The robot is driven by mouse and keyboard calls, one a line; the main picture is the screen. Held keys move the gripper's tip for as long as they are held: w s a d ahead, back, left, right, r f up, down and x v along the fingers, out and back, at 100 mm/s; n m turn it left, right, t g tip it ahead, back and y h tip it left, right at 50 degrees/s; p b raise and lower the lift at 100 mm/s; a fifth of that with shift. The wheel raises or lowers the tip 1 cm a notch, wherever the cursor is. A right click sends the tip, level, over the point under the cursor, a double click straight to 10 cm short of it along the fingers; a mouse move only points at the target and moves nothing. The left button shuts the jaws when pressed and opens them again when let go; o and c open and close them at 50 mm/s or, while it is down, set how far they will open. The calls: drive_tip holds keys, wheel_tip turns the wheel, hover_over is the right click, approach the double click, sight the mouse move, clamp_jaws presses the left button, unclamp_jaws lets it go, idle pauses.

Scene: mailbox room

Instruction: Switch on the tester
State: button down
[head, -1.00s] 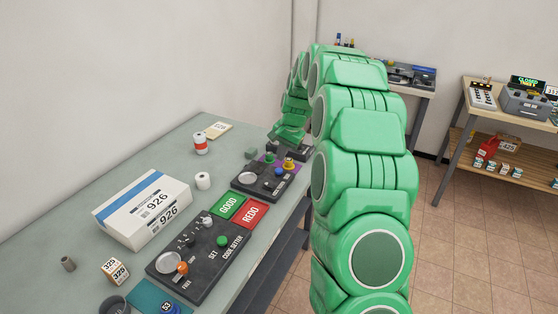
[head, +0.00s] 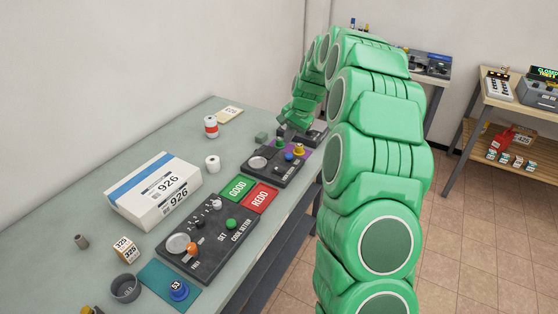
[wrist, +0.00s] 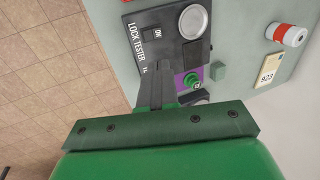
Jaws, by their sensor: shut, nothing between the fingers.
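The tester is the black panel (head: 268,172) in the middle of the bench, with a silver disc at its near left. In the wrist view the panel (wrist: 136,55) carries the words LOCK TESTER, partly covered, and a label ON. My gripper (wrist: 158,68) is shut and empty, its dark fingers over the panel's far end and hiding part of it. In the head view my gripper (head: 288,124) is at the far end of the bench, beyond the panel. A green knob (wrist: 194,82) sits on a purple mat (wrist: 181,77) beside the fingers.
Beyond the mat stands another dark device (head: 317,136). Nearer are GOOD (head: 237,188) and REDO (head: 261,198) plates, the code setter (head: 205,240) and a white box (head: 153,190). A green cube (head: 261,137) and a red-white can (head: 211,127) stand left of my gripper.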

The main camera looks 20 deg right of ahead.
sight(276, 168)
drive_tip(key=shift+f, duration=0.1)
drive_tip(key=x, duration=1.4)
drive_tip(key=shift+f, duration=0.1)
idle(0.3)
drive_tip(key=shift+s+d, duration=0.5)
idle(0.6)
